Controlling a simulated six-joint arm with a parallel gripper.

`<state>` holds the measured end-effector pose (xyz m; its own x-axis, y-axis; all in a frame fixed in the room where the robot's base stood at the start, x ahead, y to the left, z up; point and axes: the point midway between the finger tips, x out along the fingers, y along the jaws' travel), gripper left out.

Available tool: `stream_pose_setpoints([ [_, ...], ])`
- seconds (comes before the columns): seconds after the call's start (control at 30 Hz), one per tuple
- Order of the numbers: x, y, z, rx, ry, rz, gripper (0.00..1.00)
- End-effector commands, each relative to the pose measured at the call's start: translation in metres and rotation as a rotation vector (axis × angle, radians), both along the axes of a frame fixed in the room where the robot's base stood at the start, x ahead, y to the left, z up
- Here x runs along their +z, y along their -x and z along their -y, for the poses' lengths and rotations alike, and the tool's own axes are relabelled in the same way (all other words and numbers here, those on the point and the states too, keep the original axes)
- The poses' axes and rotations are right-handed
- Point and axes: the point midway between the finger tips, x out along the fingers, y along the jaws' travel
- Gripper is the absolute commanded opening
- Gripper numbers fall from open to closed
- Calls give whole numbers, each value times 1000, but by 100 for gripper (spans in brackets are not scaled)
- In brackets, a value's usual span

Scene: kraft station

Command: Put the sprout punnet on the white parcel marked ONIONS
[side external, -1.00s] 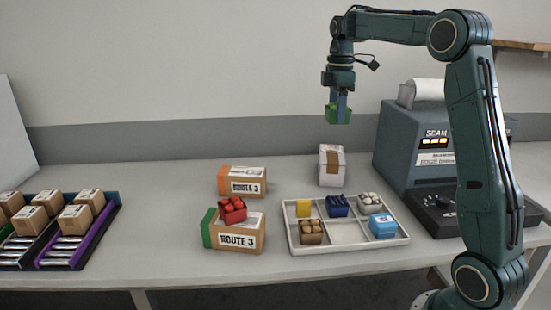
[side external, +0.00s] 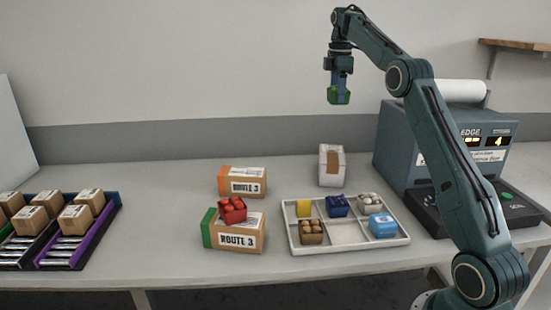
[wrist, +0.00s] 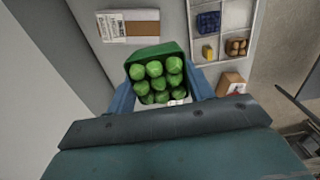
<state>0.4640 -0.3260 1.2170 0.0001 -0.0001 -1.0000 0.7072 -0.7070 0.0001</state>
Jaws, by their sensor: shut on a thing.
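My gripper (side external: 339,86) is shut on the green sprout punnet (side external: 339,97) and holds it high above the bench. In the wrist view the punnet (wrist: 157,72) sits between the two fingers, full of round green sprouts, slightly turned. The white parcel (side external: 331,166), with a brown tape strip, stands at the back of the bench, below the gripper in the side view and well apart from it. In the wrist view the white parcel (wrist: 128,25) lies beyond the punnet, toward the upper left. Its lettering is too small to read.
A white divided tray (side external: 350,247) holds several small punnets. Left of it are two brown ROUTE 3 parcels, one with an orange end (side external: 242,182), one with a green end (side external: 235,231) bearing a red punnet (side external: 232,209). A sealing machine (side external: 430,150) stands right, parcel racks (side external: 90,235) left.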

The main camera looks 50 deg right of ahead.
Motion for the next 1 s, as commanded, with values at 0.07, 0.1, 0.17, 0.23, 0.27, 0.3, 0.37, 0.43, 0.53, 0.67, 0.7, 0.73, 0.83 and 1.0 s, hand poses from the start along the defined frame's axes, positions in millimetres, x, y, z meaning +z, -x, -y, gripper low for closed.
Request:
stream_pose_setpoints([
  [0.07,-1,-1,7,-2,0,0,30],
  [0.1,-1,-1,10,-2,1,1,30],
  [0.17,-2,-1,14,-2,1,1,30],
  [0.23,-3,-1,19,-1,1,1,30],
  [0.27,-3,-1,21,-1,1,1,30],
  [0.3,-3,-1,23,-1,1,1,30],
  [0.37,-4,0,25,-1,1,1,30],
  [0.43,-4,1,28,-1,1,1,30],
  [0.53,-5,2,30,-1,1,1,30],
  [0.67,-6,2,32,-1,1,1,30],
  [0.7,-6,2,32,-1,1,1,30],
  [0.73,-6,2,32,-1,1,1,30],
  [0.83,-6,3,32,-1,1,1,30],
  [1.0,-7,2,32,0,0,0,30],
])
